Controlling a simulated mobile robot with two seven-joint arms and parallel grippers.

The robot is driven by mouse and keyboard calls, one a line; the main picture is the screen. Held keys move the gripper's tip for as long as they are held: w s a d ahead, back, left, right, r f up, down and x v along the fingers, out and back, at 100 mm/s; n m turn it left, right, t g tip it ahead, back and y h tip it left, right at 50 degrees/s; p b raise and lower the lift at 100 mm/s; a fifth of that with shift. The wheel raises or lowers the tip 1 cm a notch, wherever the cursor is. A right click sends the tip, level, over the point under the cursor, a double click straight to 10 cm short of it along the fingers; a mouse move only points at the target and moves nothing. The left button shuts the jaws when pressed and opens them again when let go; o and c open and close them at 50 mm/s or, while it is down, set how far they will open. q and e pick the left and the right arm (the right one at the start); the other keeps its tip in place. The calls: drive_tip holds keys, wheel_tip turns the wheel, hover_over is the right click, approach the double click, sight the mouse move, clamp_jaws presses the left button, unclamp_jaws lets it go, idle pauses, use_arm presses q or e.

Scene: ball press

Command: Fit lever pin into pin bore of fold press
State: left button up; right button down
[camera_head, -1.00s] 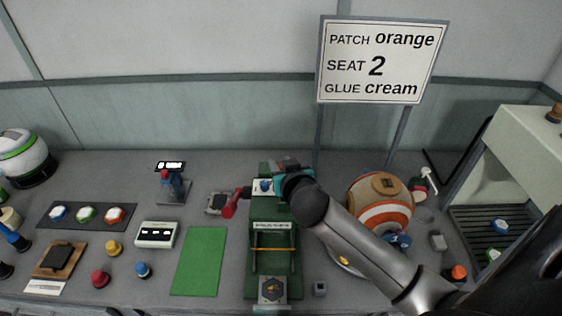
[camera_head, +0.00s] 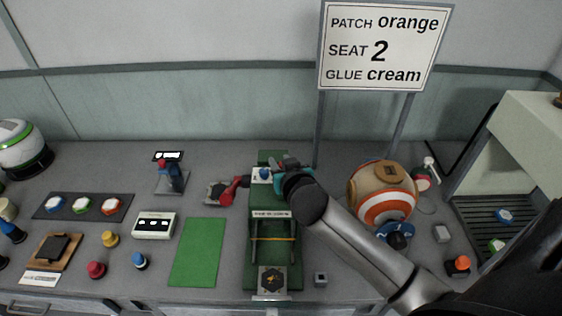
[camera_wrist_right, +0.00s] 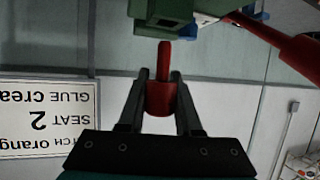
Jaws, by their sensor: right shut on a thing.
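The green fold press (camera_head: 257,270) stands mid-table with a red lever (camera_head: 232,190) sticking out to the left of its far end. The lever also shows at the upper right of the right wrist view (camera_wrist_right: 285,43). My right gripper (camera_head: 283,172) is at the far end of the press, partly hidden by its own arm. In the right wrist view it is shut on the red lever pin (camera_wrist_right: 161,98), whose thin shank points at the green press block (camera_wrist_right: 163,27). The shank's tip is close to the block; I cannot tell whether it touches or enters. The pin bore is not visible. My left gripper is not in view.
A sign (camera_head: 380,48) stands behind the press. An orange-and-white ball (camera_head: 383,208) sits to the right, beyond my right arm. A green mat (camera_head: 197,252) and a white button box (camera_head: 154,225) lie left of the press. A small grey block (camera_head: 320,279) lies near the front.

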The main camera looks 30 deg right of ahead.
drive_tip(key=shift+p, duration=0.6)
idle(1.1)
drive_tip(key=shift+f+b, duration=1.85)
drive_tip(key=shift+f, duration=0.55)
drive_tip(key=c, duration=0.5)
unclamp_jaws()
drive_tip(key=v, duration=1.5)
drive_tip(key=shift+s+r, duration=0.15)
